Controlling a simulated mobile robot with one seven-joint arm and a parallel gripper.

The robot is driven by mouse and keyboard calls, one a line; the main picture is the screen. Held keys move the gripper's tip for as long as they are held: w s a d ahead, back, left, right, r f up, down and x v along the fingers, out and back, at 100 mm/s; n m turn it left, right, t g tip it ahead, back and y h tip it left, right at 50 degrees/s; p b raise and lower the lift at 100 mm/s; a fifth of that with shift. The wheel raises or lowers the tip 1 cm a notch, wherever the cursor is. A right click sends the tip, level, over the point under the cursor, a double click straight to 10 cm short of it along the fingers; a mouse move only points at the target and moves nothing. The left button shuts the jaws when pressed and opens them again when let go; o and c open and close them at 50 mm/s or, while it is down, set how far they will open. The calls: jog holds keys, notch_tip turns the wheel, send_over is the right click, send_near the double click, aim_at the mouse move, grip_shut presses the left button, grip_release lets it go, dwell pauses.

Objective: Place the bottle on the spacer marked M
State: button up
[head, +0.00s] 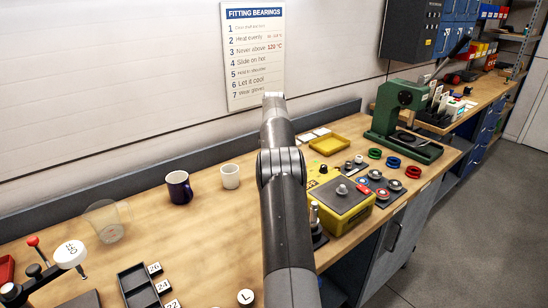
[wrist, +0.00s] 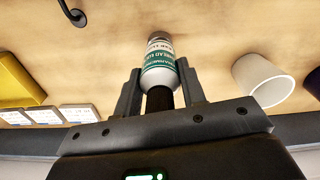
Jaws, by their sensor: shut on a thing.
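In the wrist view my gripper (wrist: 160,92) is shut on a small bottle (wrist: 160,62) with a white and teal label. The dark end of the bottle sits between the fingers and its grey end points away from the gripper. Wood tabletop shows behind it; I cannot tell how high it is held. In the head view my arm hides the gripper and the bottle. A round white piece marked L (head: 246,297) is at the front edge of the head view. I see no spacer marked M in either view.
A white cup (head: 230,176) stands left of my arm, and shows in the wrist view (wrist: 262,80). A dark blue mug (head: 179,187) and a clear beaker (head: 106,222) stand further left. A yellow tray (head: 328,145) and a yellow machine (head: 338,205) are on the right.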

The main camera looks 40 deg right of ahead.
jog(key=shift+f, duration=0.4)
jog(key=shift+f, duration=0.1)
jog(key=o, duration=1)
